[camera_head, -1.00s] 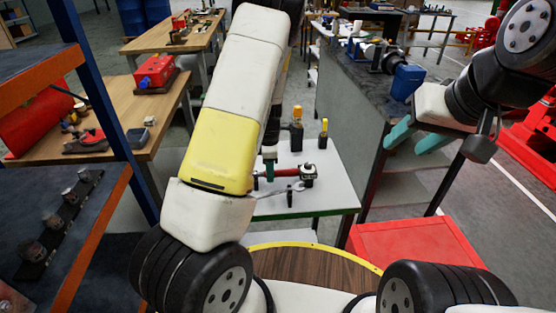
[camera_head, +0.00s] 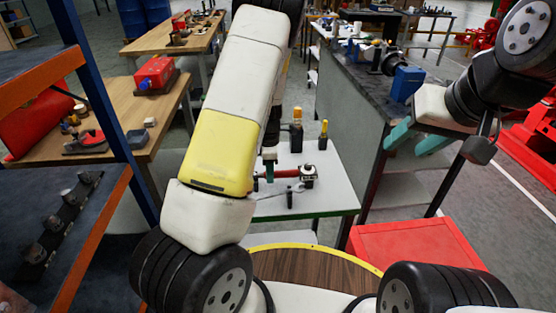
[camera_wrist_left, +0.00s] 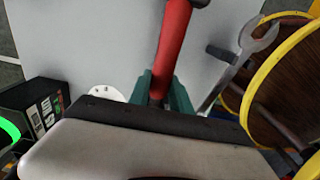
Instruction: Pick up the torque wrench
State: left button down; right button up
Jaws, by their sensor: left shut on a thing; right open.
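The torque wrench (camera_head: 282,173), with a red handle, lies low over the white tabletop (camera_head: 330,192); I cannot tell whether it touches it. In the left wrist view its red shaft (camera_wrist_left: 173,40) runs between the teal fingers. My left gripper (camera_head: 268,171) is shut on the handle, and its fingertips (camera_wrist_left: 160,90) hold it from both sides. The wrench's end is cut off at the top of the wrist view. My right gripper (camera_head: 415,139) is open and empty, at the right, away from the white table.
A grey open-ended spanner (camera_head: 290,190) lies in front of the wrench; it also shows in the left wrist view (camera_wrist_left: 242,60). Two dark tools with orange (camera_head: 296,130) and yellow (camera_head: 323,134) tops stand behind. A grey cabinet (camera_head: 345,110) flanks the table's right. A red box (camera_head: 415,245) is at front right.

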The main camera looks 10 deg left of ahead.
pick_arm(q)
notch_tip(320, 180, up, 10)
dwell(0.5)
jog(key=c, duration=2)
grip_release()
grip_shut()
jog(key=shift+r, duration=0.15)
jog(key=shift+r, duration=0.65)
